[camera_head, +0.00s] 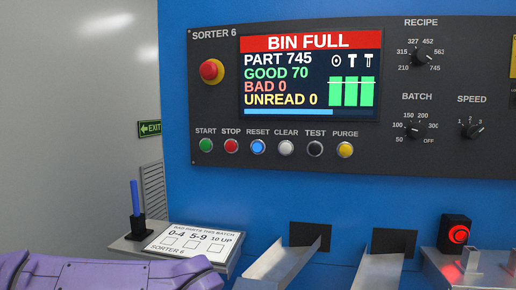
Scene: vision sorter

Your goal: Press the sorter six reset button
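The sorter six panel (215,110) is a dark board on a blue machine, labelled SORTER 6 at its upper left. The reset button (258,147) is blue and sits in a row of round buttons, under the label RESET. It stands between the red stop button (231,146) and the white clear button (286,148). The screen (310,75) reads BIN FULL, part 745, good 70, bad 0, unread 0. A purple link of my arm shows at the lower left. Neither of my grippers is in view.
A red and yellow emergency knob (211,72) sits above the start button (206,145). Metal chutes (285,265) stick out below the panel. A card (190,243) and an upright blue pen (135,205) are on a left shelf. A lit red button (458,234) stands at right.

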